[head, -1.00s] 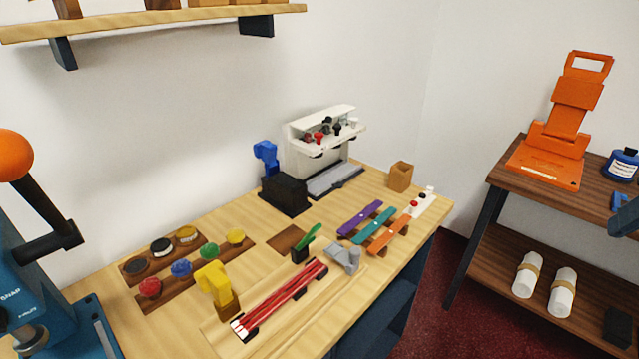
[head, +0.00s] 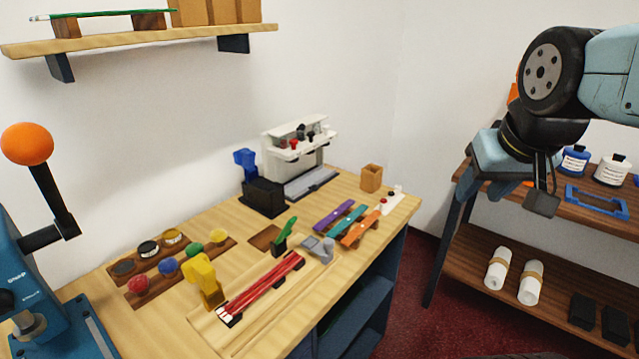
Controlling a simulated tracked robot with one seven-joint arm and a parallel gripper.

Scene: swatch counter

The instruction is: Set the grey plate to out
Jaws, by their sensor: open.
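A flat grey plate (head: 311,184) lies at the foot of a white machine (head: 298,148) at the back of the wooden counter. It sticks out in front of the machine; whether it slides or how far it is drawn cannot be told. My gripper (head: 510,193) is at the right, in front of the dark wood shelf unit and well apart from the plate. It points down, its jaws are open, and nothing shows between them.
A black box with a blue top (head: 263,196) stands left of the plate. A wooden cup (head: 371,178) stands to its right. Purple, teal and orange strips (head: 334,215) lie in front. A lever with an orange ball (head: 27,144) rises at the far left.

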